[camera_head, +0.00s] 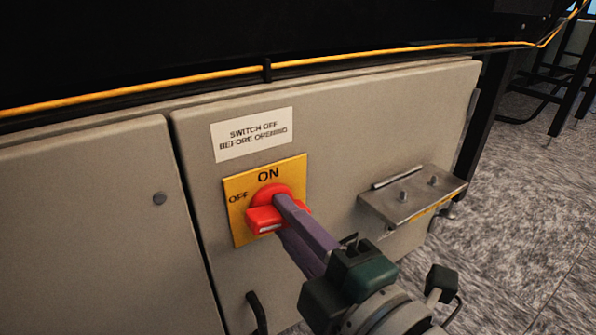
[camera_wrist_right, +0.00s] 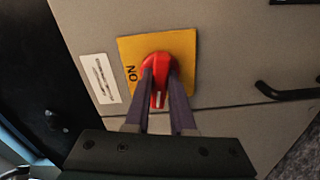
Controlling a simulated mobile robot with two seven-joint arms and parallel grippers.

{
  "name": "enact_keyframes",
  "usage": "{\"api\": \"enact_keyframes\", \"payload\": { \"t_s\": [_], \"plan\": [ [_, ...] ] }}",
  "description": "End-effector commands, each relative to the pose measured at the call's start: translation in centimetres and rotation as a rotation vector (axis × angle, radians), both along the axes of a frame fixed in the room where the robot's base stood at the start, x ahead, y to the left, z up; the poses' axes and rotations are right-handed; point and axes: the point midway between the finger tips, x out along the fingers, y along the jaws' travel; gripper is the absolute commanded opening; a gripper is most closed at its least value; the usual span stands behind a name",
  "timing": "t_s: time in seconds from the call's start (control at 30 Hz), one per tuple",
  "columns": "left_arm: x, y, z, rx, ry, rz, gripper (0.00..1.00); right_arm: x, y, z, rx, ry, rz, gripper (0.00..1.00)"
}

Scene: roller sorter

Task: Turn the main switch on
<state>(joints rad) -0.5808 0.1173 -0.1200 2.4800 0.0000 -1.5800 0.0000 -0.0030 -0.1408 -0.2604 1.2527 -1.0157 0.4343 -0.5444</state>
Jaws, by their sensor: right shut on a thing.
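The main switch (camera_head: 264,220) is a red rotary handle on a yellow plate (camera_head: 239,222) on the grey cabinet door. The plate reads ON at the top and OFF at the left. The handle's grip lies roughly level, with its white-marked end to the left, on the OFF side. My right gripper (camera_head: 283,215) is shut on the handle, its purple fingers above and below it. In the right wrist view the red handle (camera_wrist_right: 157,78) sits between the two fingers (camera_wrist_right: 160,76). The fingers hide part of the handle. My left gripper is not in view.
A white label (camera_head: 252,133) reading "SWITCH OFF BEFORE OPENING" is above the plate. A small metal shelf (camera_head: 412,200) juts out to the right of the gripper. A black door handle (camera_head: 257,312) is below. A yellow cable (camera_head: 180,81) runs along the top.

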Motion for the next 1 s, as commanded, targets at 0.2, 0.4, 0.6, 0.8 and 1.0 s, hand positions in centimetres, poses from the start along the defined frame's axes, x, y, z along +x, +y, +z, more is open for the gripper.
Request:
{"api": "enact_keyframes", "payload": {
  "t_s": [0.2,0.4,0.6,0.8,1.0],
  "plan": [
    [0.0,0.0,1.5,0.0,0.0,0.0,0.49,-0.1,0.0,-0.4,0.221,0.188,-0.005,0.0],
    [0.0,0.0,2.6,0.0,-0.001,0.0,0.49,-0.1,0.0,-0.4,0.466,0.365,-0.009,0.0],
    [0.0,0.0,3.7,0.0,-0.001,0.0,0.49,0.0,-0.1,-0.3,0.77,0.584,-0.013,0.0],
    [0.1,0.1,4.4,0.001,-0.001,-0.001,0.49,-0.1,0.0,-0.5,1.113,0.833,-0.015,0.0],
    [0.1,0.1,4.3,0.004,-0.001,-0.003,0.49,0.0,0.0,-0.6,1.205,0.894,-0.017,0.0]
  ]
}}
